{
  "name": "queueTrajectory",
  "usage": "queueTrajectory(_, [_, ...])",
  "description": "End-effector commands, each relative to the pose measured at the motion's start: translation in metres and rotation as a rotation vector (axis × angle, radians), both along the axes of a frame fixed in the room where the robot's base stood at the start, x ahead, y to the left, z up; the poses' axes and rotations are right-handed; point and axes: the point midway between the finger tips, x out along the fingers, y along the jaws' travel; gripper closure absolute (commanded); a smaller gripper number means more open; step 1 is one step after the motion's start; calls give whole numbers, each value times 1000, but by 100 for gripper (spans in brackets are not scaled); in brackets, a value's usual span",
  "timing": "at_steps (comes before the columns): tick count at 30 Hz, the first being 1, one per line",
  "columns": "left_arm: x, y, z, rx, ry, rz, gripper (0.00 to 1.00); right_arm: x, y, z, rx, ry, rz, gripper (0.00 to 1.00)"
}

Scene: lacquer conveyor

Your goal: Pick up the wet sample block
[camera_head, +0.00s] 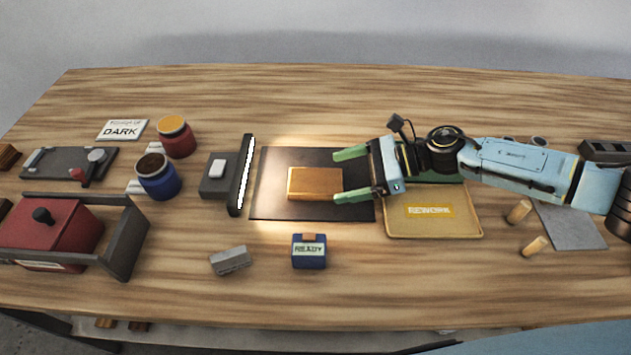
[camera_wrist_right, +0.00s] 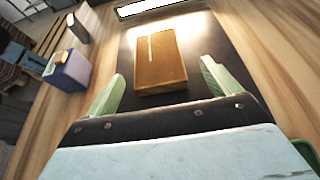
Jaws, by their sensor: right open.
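The sample block (camera_head: 315,183), a glossy amber-brown rectangle, lies flat on a dark mat (camera_head: 275,207) under bright light. In the right wrist view the block (camera_wrist_right: 161,62) has a pale streak of reflected light on its top. My right gripper (camera_head: 345,175) reaches in from the right and is open, with green fingers. Its fingertips are at the block's right end, one toward the far side and one toward the near side. In the wrist view the fingers (camera_wrist_right: 158,84) stand apart, left and right of the block's near end. My left gripper is not in view.
A lit upright bar (camera_head: 245,175) stands left of the mat. A blue READY box (camera_head: 309,252) and a grey block (camera_head: 231,260) lie in front. A yellow tray (camera_head: 433,228) is at the right. Red (camera_head: 176,140) and blue (camera_head: 159,180) jars stand left.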

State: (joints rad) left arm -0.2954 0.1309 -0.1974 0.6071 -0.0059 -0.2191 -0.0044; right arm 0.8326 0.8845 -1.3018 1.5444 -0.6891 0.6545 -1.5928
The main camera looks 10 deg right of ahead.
Motion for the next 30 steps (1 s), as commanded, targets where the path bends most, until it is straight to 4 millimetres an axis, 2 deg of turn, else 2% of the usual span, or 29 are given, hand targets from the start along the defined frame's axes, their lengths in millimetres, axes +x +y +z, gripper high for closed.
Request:
queueTrajectory(9, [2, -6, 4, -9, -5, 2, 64, 5, 43, -10, 2, -1, 2, 11])
queueTrajectory(19, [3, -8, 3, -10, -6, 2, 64, 7, 49, -13, 1, 1, 1, 11])
queueTrajectory(30, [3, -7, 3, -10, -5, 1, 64, 7, 49, -13, 1, 1, 1, 59])
